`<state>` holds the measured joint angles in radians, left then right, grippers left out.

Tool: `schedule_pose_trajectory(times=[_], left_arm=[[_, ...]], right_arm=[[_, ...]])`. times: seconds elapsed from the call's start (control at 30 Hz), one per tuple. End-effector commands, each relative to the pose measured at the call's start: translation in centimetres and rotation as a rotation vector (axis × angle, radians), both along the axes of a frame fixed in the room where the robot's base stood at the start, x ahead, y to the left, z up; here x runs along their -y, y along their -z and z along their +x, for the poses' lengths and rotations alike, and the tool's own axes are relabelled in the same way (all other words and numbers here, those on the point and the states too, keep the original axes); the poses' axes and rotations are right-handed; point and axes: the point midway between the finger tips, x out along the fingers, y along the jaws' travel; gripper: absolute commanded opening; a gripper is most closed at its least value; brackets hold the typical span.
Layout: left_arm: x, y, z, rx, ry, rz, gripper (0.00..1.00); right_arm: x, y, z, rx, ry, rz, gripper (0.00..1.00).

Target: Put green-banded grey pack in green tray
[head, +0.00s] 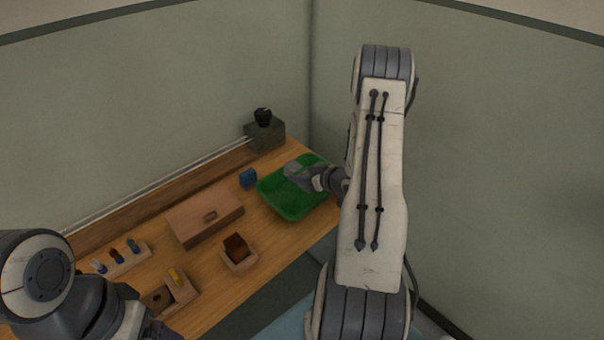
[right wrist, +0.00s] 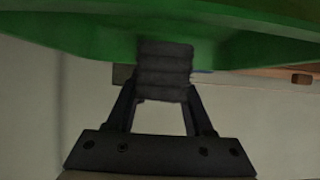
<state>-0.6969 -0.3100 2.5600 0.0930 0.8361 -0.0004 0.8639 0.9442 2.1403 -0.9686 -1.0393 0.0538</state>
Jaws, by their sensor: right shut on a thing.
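The green tray (head: 290,200) sits at the right end of the wooden bench. My right gripper (head: 301,174) is over the tray, shut on a grey pack (head: 291,168). In the right wrist view the pack (right wrist: 165,72) is dark grey and ridged, between my fingertips, with the green tray (right wrist: 70,30) behind it. I cannot make out its green band, nor whether it touches the tray. Part of my left arm shows at the lower left, but its gripper is not seen.
On the bench (head: 262,262) are a blue block (head: 248,178), a wooden box (head: 205,217), a small holder with a brown block (head: 237,247), and a peg rack (head: 122,260). A dark grey block with a black knob (head: 264,130) stands at the back by the wall.

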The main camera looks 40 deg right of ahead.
Motion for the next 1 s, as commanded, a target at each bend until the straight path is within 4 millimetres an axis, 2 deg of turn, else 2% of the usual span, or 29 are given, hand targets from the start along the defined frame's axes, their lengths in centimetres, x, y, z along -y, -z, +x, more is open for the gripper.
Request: schedule_pose_trajectory(times=[0.03, 0.1, 0.4, 0.57, 0.67, 1.0], left_arm=[[0.0, 0.0, 0.0, 0.0, 0.0, 0.0, 0.82], [0.0, -0.1, 0.0, 0.0, 0.0, 0.0, 0.82], [0.0, -0.1, 0.0, 0.0, 0.0, 0.0, 0.82], [0.0, -1.3, 0.0, 0.0, 0.0, 0.0, 0.82], [0.0, -0.8, 0.0, 0.0, 0.0, 0.0, 0.82], [0.0, -0.3, 0.0, 0.0, 0.0, 0.0, 0.82]], right_arm=[[0.0, -0.1, 0.0, 0.0, 0.0, 0.0, 0.6], [0.0, -0.1, 0.0, 0.0, 0.0, 0.0, 0.82], [0.0, -0.2, 0.0, 0.0, 0.0, 0.0, 0.82], [0.0, -1.6, 0.0, 0.001, 0.0, -0.001, 0.82], [0.3, -2.0, -1.4, 0.0, 0.006, -0.001, 0.82], [0.8, -5.6, -8.0, 0.0, 0.006, -0.002, 0.82]])
